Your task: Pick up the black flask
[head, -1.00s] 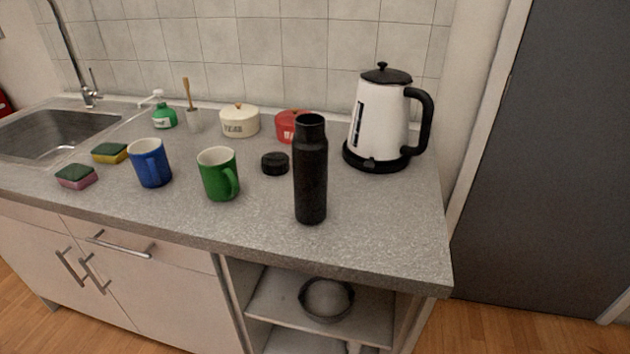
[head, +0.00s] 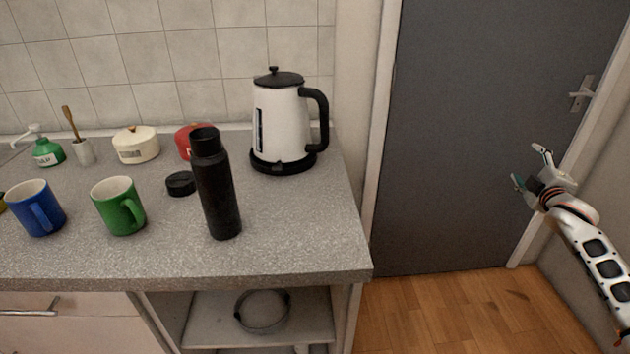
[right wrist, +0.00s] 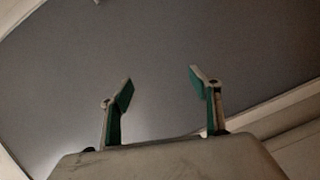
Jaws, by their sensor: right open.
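My right gripper (head: 528,166) is at the far right of the head view, in front of the grey door, well away from the flask. The right wrist view shows its two fingers (right wrist: 161,88) spread apart with nothing between them. My left gripper is not in view.
A white kettle (head: 282,122) stands behind the flask to the right. A green mug (head: 117,207) and a blue mug (head: 36,209) stand to the left. Red (head: 187,140) and cream (head: 136,145) pots are at the back. The counter right of the flask is clear.

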